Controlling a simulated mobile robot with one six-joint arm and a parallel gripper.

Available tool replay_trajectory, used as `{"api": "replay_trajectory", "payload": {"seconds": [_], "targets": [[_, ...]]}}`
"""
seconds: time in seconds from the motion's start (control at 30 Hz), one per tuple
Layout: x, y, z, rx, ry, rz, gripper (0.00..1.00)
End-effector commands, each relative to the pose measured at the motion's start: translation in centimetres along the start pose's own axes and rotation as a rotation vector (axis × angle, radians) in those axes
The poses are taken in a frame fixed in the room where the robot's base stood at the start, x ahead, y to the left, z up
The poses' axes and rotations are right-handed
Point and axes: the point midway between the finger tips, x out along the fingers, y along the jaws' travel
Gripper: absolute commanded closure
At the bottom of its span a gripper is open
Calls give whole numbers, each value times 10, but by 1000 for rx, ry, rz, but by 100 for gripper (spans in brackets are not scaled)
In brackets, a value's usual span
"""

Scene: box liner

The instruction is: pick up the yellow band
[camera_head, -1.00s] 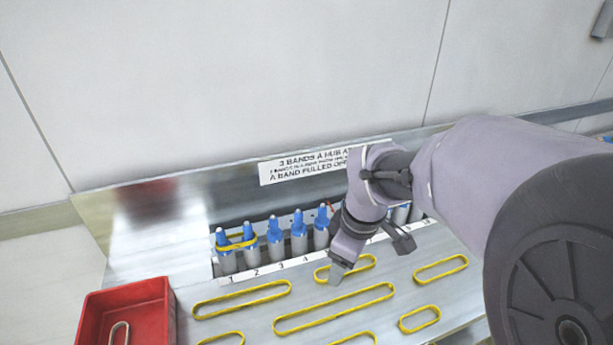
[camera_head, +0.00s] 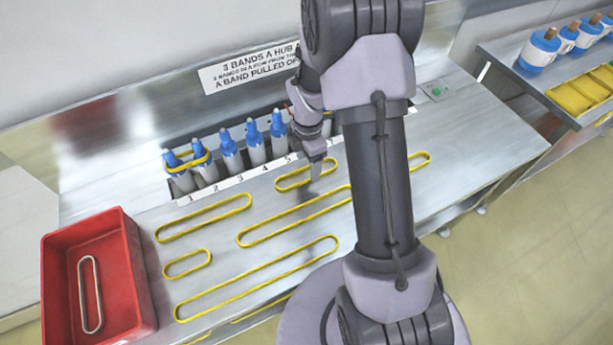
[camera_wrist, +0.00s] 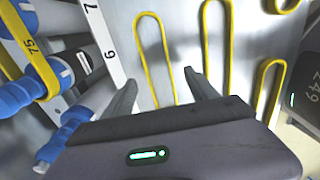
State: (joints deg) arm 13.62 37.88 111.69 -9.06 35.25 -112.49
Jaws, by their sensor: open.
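Several yellow bands lie flat on the metal bench top, so which one is meant is not clear. One short yellow band (camera_head: 293,172) lies under my gripper (camera_head: 316,168); it also shows in the wrist view (camera_wrist: 141,55). In the wrist view my gripper (camera_wrist: 160,82) is open and empty, with its fingers to either side of that band. Whether the fingertips touch the bench I cannot tell. A long yellow band (camera_head: 262,275), another long one (camera_head: 205,216) and a small one (camera_head: 187,263) lie nearby. Another band (camera_wrist: 30,50) loops around blue-tipped hubs.
A row of blue-tipped hubs (camera_head: 230,150) stands in a slot behind a numbered strip (camera_head: 243,178). A red bin (camera_head: 130,270) at the left holds a pale band (camera_head: 90,295). A second bench (camera_head: 500,55) with blue-and-white items and a yellow tray (camera_head: 580,95) stands right.

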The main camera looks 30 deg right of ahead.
Motion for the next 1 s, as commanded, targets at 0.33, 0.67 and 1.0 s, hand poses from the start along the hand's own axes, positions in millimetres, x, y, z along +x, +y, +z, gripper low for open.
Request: {"api": "replay_trajectory", "payload": {"seconds": [0.33,0.67,1.0], "targets": [[36,1,1,1,0,0,33],[35,1,1,1,0,0,94],[30,1,1,1,0,0,98]]}}
